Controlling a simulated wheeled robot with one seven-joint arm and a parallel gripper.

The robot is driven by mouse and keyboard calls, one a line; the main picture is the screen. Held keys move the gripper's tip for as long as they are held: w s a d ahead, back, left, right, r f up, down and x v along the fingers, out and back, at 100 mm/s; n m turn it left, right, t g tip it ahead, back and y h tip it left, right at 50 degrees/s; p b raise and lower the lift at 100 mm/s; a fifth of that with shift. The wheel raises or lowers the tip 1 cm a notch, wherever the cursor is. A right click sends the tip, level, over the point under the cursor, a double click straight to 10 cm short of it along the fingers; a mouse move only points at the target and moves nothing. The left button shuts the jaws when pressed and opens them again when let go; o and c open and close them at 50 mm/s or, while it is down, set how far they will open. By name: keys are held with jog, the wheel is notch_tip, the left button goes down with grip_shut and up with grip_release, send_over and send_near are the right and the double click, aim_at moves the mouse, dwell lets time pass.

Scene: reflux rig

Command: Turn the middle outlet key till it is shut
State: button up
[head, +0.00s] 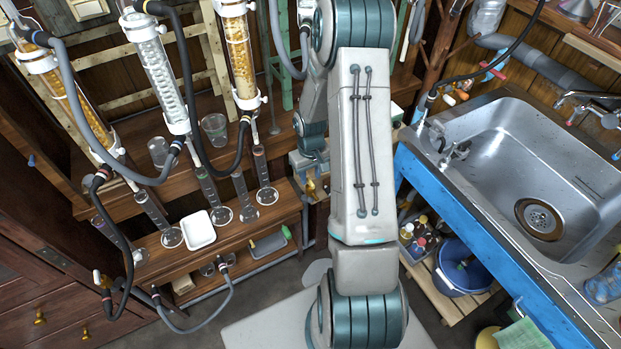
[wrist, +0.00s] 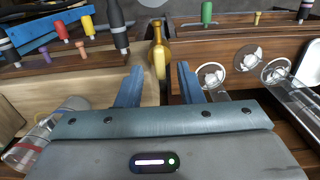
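My gripper (head: 311,168) is beside the shelf's right end in the head view, partly hidden by my arm. In the wrist view my gripper (wrist: 159,78) is open, its two blue fingers apart. A brass, key-like piece (wrist: 157,52) stands in the gap ahead of and between the fingertips; I see no finger touching it. A brass piece (head: 311,187) also shows just below my gripper in the head view. The middle glass column (head: 160,70) has a coiled inside and a narrow outlet tube. I cannot tell which small part is the middle outlet key.
Two amber-filled columns (head: 238,50) (head: 62,85) flank the middle one, with dark hoses around them. Several glass cylinders and a white dish (head: 198,230) stand on the lower shelf. A steel sink (head: 500,140) with a blue-edged bench and a blue bucket (head: 462,272) is at right.

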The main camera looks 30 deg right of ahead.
aim_at(311, 183)
jog(key=shift+f, duration=1.05)
grip_shut()
